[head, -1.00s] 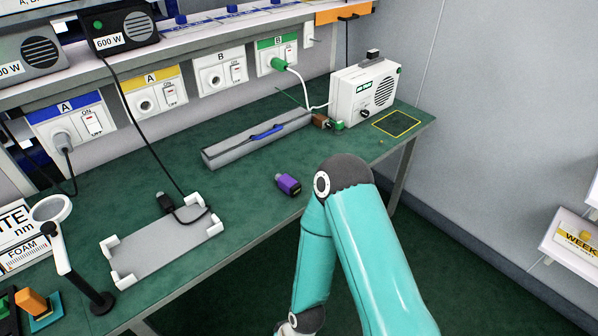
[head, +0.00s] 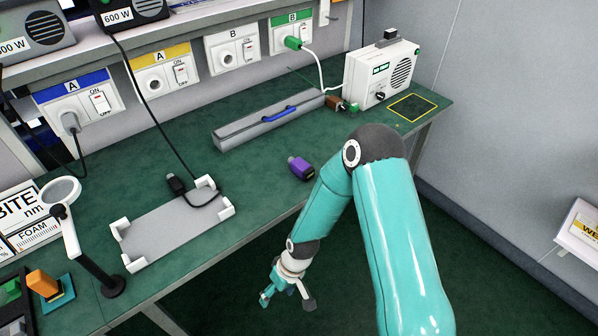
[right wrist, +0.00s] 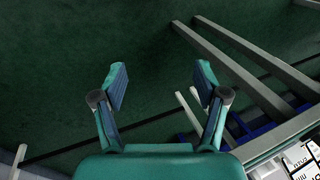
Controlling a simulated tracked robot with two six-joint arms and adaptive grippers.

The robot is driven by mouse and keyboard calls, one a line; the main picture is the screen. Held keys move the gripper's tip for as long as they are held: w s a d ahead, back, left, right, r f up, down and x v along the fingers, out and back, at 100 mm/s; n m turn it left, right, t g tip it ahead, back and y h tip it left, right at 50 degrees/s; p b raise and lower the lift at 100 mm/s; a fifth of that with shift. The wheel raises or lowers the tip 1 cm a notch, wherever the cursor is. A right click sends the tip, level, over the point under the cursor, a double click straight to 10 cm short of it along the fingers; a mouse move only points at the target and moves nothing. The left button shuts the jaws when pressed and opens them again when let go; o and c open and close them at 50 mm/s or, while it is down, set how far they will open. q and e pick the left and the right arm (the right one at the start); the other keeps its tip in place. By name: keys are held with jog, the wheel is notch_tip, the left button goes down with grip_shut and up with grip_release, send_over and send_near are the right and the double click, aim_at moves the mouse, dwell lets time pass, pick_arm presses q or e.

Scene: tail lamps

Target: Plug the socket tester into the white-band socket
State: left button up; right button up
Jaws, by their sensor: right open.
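A small purple block with a dark end (head: 300,167), which looks like the socket tester, lies on the green bench near its front edge. The white-band socket (head: 232,50), marked B, is on the wall panel between the yellow-band and green-band sockets, with nothing plugged in. My right gripper (head: 286,300) is open and empty, low in front of the bench and below the block in the picture. In the right wrist view its two fingers (right wrist: 160,85) are spread over dark green floor, with bench legs beyond. My left gripper is not in view.
A grey case with a blue handle (head: 268,122) lies between the block and the sockets. A grey tray (head: 170,230), a black cable plug (head: 176,184) and a magnifier (head: 62,192) stand left. A white box (head: 381,76) stands at the right end.

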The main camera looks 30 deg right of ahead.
jog(key=w+d+r+n, duration=0.2)
jog(key=w+d+r, duration=0.35)
jog(key=w, duration=0.45)
jog(key=t+h+b, duration=0.3)
jog(key=t+b, duration=0.1)
jog(key=b, duration=0.1)
send_near(302, 164)
jog(key=x, duration=0.5)
jog(key=shift+s+a+f+p, duration=0.15)
jog(key=shift+s+a+p, duration=0.05)
jog(key=shift+s+p, duration=0.15)
jog(key=shift+w+d+p+x, duration=0.15)
jog(key=shift+p+x, duration=0.15)
jog(key=shift+x, duration=1.05)
jog(key=shift+w+d+p+x, duration=0.1)
jog(key=shift+w+p+x, duration=0.15)
jog(key=shift+x, duration=1.1)
jog(key=shift+a, duration=0.1)
jog(key=c, duration=1.3)
